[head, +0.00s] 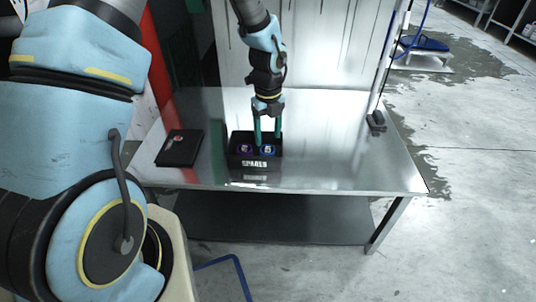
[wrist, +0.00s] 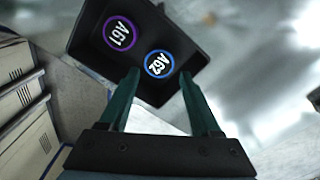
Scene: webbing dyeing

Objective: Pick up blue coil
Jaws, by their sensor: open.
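The blue coil (wrist: 159,64), a small round disc with a blue ring and the label "A62", sits in the black box marked "SPARES" (head: 254,167). In the head view the blue coil (head: 268,150) is in the right half of the box. A purple-ringed coil labelled "A61" (wrist: 120,33) sits beside it, apart from it. My gripper (head: 266,143) is open and points down over the box. In the wrist view its two green fingers (wrist: 160,82) stand apart with the blue coil seen between and beyond their tips. I cannot tell the exact height of the tips above the coil.
The box stands on a shiny metal table (head: 330,165). A flat black panel (head: 180,148) lies to its left. A small dark object (head: 376,122) stands at the table's right side by a pole. The table between box and right edge is clear.

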